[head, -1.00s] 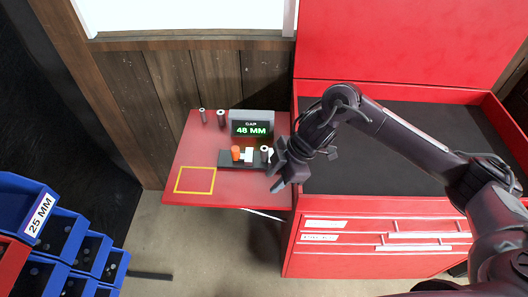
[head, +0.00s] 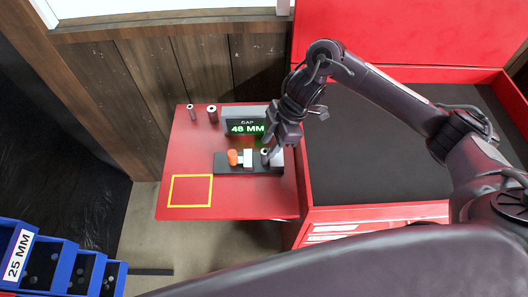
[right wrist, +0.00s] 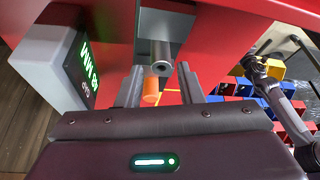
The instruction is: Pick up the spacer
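A grey hollow spacer (head: 264,152) stands at the right of a black fixture (head: 226,168), beside a white block (head: 248,158) and an orange knob (head: 233,157). In the right wrist view a grey tube with a dark bore (right wrist: 161,56) shows between and beyond the fingertips. My right gripper (head: 275,151) is over the fixture's right end; its fingers (right wrist: 161,70) are apart and nothing is clamped. Contact with the spacer cannot be told. My left gripper (right wrist: 254,66) seems to show small at the right of the wrist view; its fingers are unclear.
A display reading 48 MM (head: 245,122) stands behind the fixture. A yellow outlined square (head: 191,190) is empty. Blue bins (head: 85,271) are at lower left.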

